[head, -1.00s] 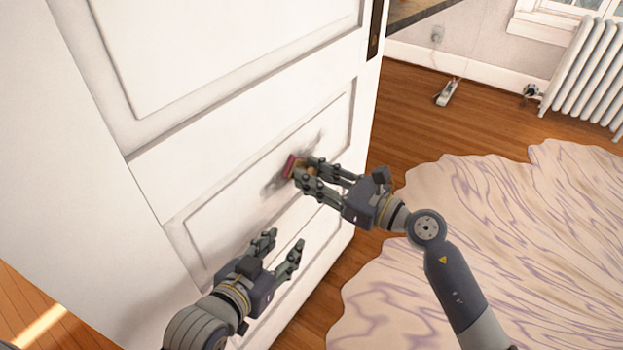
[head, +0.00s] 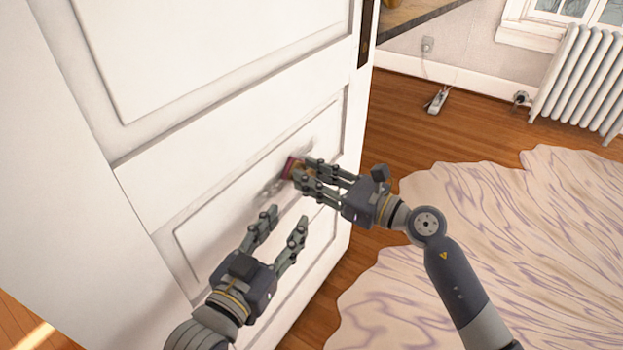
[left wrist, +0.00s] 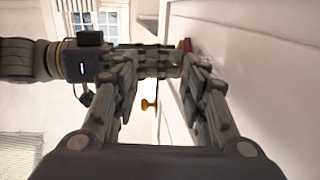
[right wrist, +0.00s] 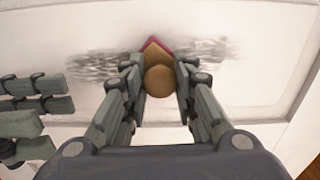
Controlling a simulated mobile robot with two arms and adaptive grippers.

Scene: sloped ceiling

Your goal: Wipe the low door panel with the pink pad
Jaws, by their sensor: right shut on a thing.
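The pink pad (head: 289,168), with a tan round-ended handle (right wrist: 160,80), is at the low door panel (head: 215,218). My right gripper (head: 298,177) is shut on the handle, and the pad's face appears against the panel. In the right wrist view the pad's pink edge (right wrist: 158,43) shows above the handle. A grey patchy smudge (right wrist: 98,66) lies on the panel on both sides of the pad. My left gripper (head: 288,216) is open and empty, below and left of the right gripper, close to the door. The pad's wiping face is hidden.
The white door (head: 150,165) fills the left side. A pale purple-veined rug (head: 490,240) covers the wooden floor (head: 410,120) at right. A white radiator (head: 580,80) stands under the window.

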